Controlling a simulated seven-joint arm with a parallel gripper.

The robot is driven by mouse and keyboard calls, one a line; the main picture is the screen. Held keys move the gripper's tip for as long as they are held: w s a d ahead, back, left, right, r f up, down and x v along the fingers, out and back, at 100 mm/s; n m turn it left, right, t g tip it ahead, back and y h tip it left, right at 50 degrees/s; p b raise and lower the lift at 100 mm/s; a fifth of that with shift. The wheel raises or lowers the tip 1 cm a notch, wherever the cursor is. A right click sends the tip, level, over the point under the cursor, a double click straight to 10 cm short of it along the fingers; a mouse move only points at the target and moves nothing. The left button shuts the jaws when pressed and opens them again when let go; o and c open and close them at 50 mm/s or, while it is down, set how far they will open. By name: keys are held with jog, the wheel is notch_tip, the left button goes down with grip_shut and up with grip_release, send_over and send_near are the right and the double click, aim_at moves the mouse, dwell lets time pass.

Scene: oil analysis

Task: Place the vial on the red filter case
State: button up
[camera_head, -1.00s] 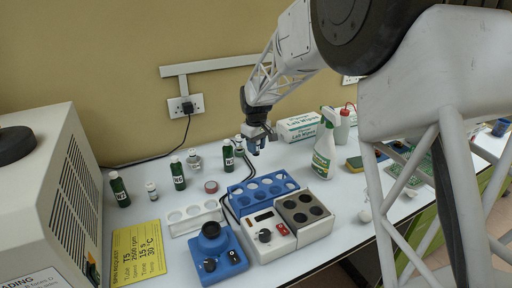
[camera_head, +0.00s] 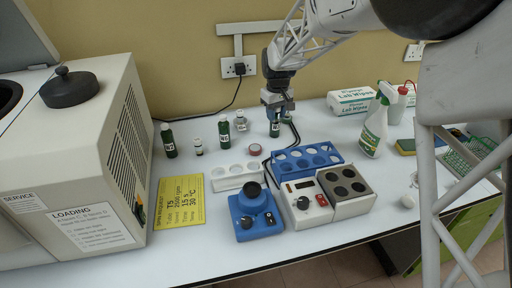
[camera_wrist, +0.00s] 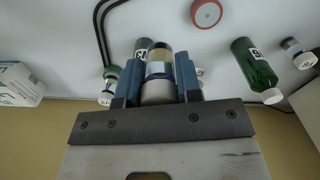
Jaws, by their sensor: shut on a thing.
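A small round red case (camera_head: 256,149) lies flat on the bench, in front and left of my gripper. It also shows at the top of the wrist view (camera_wrist: 206,13).
Green bottles (camera_head: 224,132) and small vials (camera_head: 198,147) stand left of my gripper. A blue rack (camera_head: 305,158), a white rack (camera_head: 237,176) and a heater block (camera_head: 345,188) stand in front. A spray bottle (camera_head: 374,130) stands right.

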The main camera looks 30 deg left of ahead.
jog(key=r, duration=0.1)
send_over(255, 147)
jog(key=shift+s, duration=0.1)
jog(key=shift+f, duration=2.45)
jog(key=shift+f, duration=2.5)
jog(key=shift+f, duration=0.15)
jog(key=o, duration=0.9)
jog(key=shift+o, duration=0.2)
